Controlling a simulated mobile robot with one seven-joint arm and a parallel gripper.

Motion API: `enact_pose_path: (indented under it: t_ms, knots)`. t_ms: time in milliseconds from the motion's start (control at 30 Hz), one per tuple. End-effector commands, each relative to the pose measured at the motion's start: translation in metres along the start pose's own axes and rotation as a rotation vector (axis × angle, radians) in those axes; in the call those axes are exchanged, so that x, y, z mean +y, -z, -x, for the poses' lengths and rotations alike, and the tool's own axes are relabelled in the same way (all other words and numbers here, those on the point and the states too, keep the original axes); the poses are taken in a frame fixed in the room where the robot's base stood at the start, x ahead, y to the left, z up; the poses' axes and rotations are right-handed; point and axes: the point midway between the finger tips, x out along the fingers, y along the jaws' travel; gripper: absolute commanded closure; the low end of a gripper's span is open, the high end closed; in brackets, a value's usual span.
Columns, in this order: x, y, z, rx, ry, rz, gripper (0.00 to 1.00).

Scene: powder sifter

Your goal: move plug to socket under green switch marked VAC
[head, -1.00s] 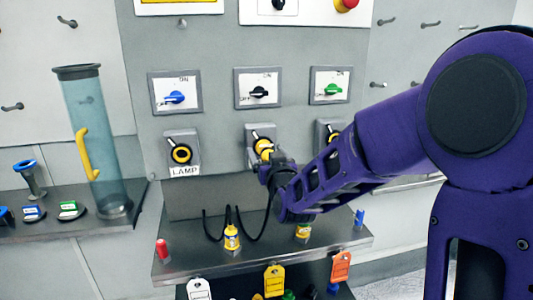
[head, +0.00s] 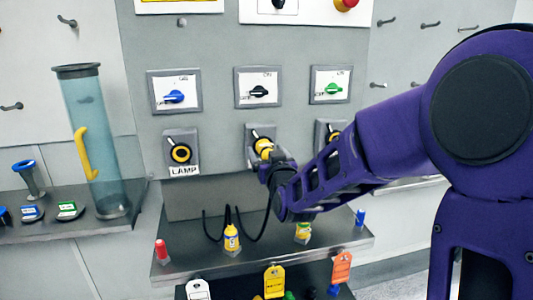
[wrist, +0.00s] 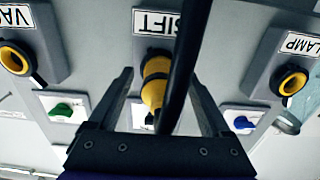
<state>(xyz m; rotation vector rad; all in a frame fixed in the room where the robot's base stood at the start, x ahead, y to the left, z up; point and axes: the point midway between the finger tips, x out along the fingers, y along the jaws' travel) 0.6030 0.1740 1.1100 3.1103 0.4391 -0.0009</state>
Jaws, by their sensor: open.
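A yellow plug (head: 263,146) with a black cable sits in the middle socket, and in the wrist view the plug (wrist: 155,82) is at the socket labelled SIFT (wrist: 158,22). My gripper (head: 273,166) is at this plug; in the wrist view its open fingers (wrist: 160,85) stand on either side of it, apart from it. The cable crosses in front of the plug. The green switch (head: 333,88) is at the right of the panel. The VAC socket (wrist: 14,58) below it is empty in the wrist view; my arm partly hides it in the head view.
The LAMP socket (head: 180,154) is empty at the left, under the blue switch (head: 174,96). A shelf (head: 200,263) below the panel holds small bottles and coloured pegs. A clear blue tube (head: 95,145) stands on the left ledge.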

Motion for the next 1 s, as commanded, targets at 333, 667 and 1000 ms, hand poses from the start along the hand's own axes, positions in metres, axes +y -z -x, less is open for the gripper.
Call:
enact_pose_path:
  t_ms: [333, 667, 1000]
  knots:
    - [0.0002, 0.0003, 0.0000, 0.001, 0.000, 0.000, 0.18]
    - [0.0003, 0.0001, 0.0000, 0.001, -0.001, 0.000, 0.70]
    - [0.0003, -0.0001, 0.0000, 0.000, 0.000, -0.001, 1.00]
